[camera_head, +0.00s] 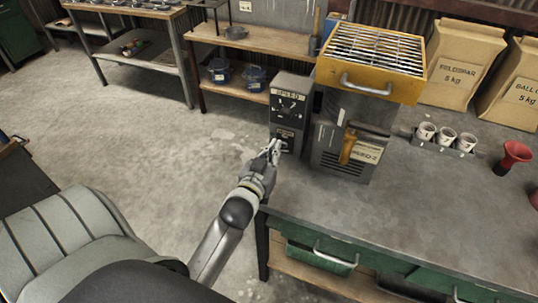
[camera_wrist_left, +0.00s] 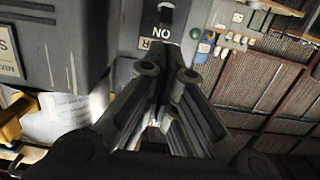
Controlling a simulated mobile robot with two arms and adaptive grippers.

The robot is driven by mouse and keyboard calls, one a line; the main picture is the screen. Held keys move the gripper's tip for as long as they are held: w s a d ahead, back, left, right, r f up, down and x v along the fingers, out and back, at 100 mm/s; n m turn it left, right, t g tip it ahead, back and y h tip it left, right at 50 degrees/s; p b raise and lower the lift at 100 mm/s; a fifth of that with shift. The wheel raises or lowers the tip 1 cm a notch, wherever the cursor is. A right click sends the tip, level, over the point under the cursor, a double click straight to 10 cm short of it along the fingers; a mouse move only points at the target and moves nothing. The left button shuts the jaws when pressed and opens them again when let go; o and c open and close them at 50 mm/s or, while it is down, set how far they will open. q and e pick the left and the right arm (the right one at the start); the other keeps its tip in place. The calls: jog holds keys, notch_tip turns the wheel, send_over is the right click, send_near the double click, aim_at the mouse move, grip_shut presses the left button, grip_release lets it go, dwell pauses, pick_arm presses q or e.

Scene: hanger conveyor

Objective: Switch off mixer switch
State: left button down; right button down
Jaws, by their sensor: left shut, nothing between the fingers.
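The mixer's grey control box (camera_head: 290,100) stands at the left edge of the workbench, with a SPEED dial (camera_head: 290,108) above and a small switch panel (camera_head: 287,136) low on its front. My left gripper (camera_head: 275,147) is shut and empty right at this lower panel. In the left wrist view, the closed fingers (camera_wrist_left: 168,72) are just below an upside-down ON label (camera_wrist_left: 161,32) with a black switch (camera_wrist_left: 167,12) at the top edge. I cannot tell whether the fingers touch the panel, nor the switch's position. My right gripper is out of view.
The mixer (camera_head: 345,130) with its yellow grille top (camera_head: 375,50) stands right beside the box. Three small cups (camera_head: 446,136), a red funnel (camera_head: 514,155) and paper sacks (camera_head: 458,62) are farther right. The workbench (camera_head: 400,215) is bare in front.

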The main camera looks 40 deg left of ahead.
aim_at(282, 147)
pick_arm(q)
jog(key=shift+x, duration=2.1)
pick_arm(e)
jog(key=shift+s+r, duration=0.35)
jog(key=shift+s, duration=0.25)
